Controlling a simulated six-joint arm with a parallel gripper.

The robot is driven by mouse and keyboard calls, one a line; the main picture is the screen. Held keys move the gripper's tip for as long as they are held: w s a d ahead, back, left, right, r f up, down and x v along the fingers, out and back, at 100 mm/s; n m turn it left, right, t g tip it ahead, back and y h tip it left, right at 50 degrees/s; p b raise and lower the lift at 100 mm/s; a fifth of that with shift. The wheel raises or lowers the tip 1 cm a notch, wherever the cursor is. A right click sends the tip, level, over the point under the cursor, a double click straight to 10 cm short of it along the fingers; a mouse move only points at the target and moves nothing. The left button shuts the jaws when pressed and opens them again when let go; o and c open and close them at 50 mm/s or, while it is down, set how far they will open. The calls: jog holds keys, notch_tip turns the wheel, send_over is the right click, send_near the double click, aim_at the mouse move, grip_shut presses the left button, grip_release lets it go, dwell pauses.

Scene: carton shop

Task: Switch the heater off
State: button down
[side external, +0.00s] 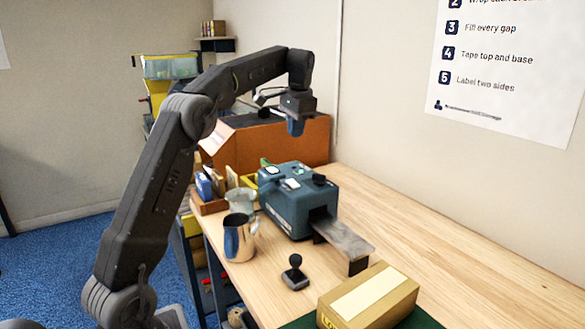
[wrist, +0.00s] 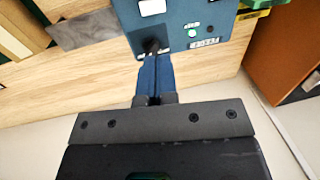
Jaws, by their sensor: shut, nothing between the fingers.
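A blue-grey machine (side external: 283,212), which I take to hold the heater, stands on the wooden bench. In the wrist view its top (wrist: 177,12) carries a white panel (wrist: 152,7), a small black knob or lever (wrist: 151,46), a round green button or light (wrist: 192,33) and a small label (wrist: 204,43) too small to read. My gripper (side external: 295,128) is above the machine in the side view. Its blue fingertips (wrist: 154,72) are shut and empty, lined up just below the black knob in the wrist view. I cannot tell whether they touch it, nor the switch's position.
A grey metal chute (side external: 343,240) extends from the machine's front. A steel jug (side external: 238,240), a glass jug (side external: 241,200) and a black-handled stamp (side external: 295,272) stand nearby. A brown carton (side external: 370,298) lies in front. An orange-brown box (side external: 270,142) stands behind. The bench's right side is clear.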

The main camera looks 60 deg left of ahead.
aim_at(292, 181)
jog(key=f, duration=0.4)
jog(key=a+f, duration=0.1)
jog(key=f, duration=0.4)
jog(key=a+f, duration=0.1)
jog(key=f, duration=0.4)
jog(key=shift+a+f+h, duration=0.2)
jog(key=shift+f+h, duration=0.15)
jog(key=shift+h, duration=0.15)
jog(key=shift+d, duration=0.1)
jog(key=shift+d+f, duration=0.1)
